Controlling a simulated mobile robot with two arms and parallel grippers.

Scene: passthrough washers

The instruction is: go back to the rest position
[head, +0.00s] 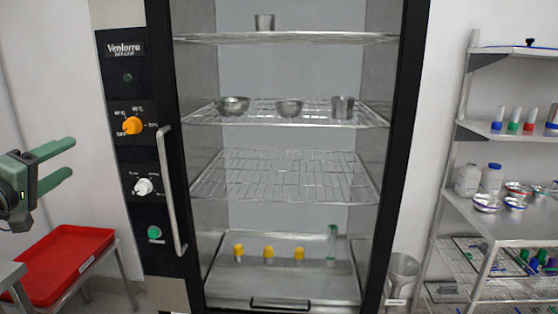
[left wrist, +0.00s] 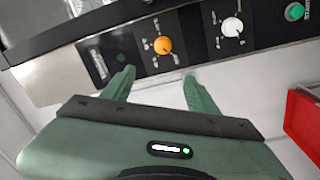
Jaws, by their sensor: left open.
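My left gripper (head: 62,168) is at the left of the head view, with its two green fingers apart and nothing between them. It is in the air left of the washer's control panel (head: 130,120). In the left wrist view the open fingers (left wrist: 158,88) point toward the panel with the orange knob (left wrist: 162,45) and the white knob (left wrist: 232,27). My right gripper is not in view.
The open washer cabinet holds wire racks (head: 290,177) with metal cups and bowls, and several yellow-capped bottles (head: 268,252) at the bottom. A red tray (head: 65,262) is on a stand below my left gripper. Shelves (head: 500,210) with bottles and bowls stand at the right.

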